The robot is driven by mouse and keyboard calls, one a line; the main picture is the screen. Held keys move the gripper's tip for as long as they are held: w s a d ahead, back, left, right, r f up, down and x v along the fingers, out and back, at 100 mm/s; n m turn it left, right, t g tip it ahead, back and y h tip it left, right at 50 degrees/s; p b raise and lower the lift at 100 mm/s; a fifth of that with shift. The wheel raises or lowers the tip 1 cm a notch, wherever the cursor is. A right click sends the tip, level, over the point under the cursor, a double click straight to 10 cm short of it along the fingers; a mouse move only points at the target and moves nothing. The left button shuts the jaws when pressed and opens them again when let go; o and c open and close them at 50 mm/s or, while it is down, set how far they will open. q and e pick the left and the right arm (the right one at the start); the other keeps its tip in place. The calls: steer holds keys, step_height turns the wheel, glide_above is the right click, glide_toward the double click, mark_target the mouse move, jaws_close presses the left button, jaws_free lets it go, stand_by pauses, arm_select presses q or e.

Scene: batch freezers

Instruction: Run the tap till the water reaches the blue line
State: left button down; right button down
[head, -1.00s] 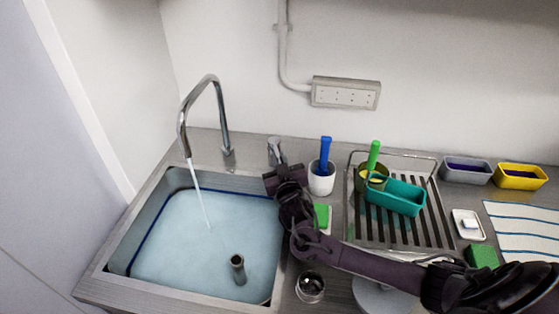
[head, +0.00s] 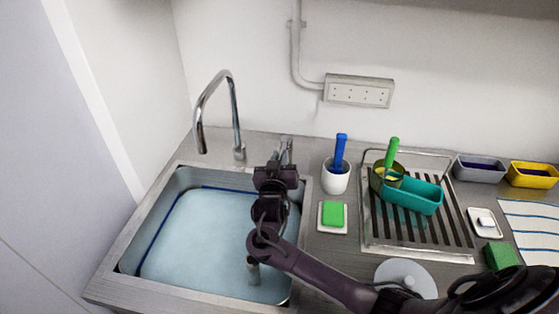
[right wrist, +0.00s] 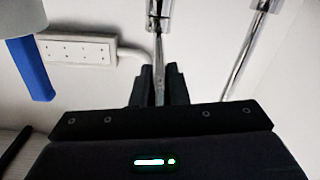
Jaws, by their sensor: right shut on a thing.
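The steel sink (head: 112,278) holds pale blue water (head: 205,235). The blue line (head: 150,235) runs along the sink walls, and the water's edge lies close to it. The curved tap spout (head: 236,115) stands at the sink's back edge with no stream falling from it. My right gripper (head: 284,165) is at the tap lever (head: 287,147), behind the sink's back right corner. In the right wrist view the right gripper's fingers (right wrist: 160,88) are shut on the metal lever (right wrist: 159,52). My right arm hides part of the sink's right side. My left gripper is out of view.
Right of the sink are a white cup (head: 335,181) with a blue-handled tool, a green sponge (head: 333,214) and a drying rack (head: 375,240) with a teal tub (head: 417,197). A wall socket strip (head: 358,92) is behind.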

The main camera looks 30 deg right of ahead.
steer(key=shift+r, duration=0.1)
steer(key=c, duration=1.4)
jaws_free()
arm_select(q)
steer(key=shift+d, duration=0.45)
arm_select(e)
steer(key=shift+s+a+f, duration=0.2)
steer(key=shift+s+a, duration=0.15)
steer(key=shift+a, duration=0.05)
arm_select(q)
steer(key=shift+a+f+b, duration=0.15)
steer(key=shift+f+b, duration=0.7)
steer(key=shift+b, duration=0.05)
arm_select(e)
steer(key=v, duration=0.6)
steer(key=shift+s+a+r, duration=0.15)
steer(key=shift+s+a, duration=0.05)
steer(key=shift+s, duration=0.15)
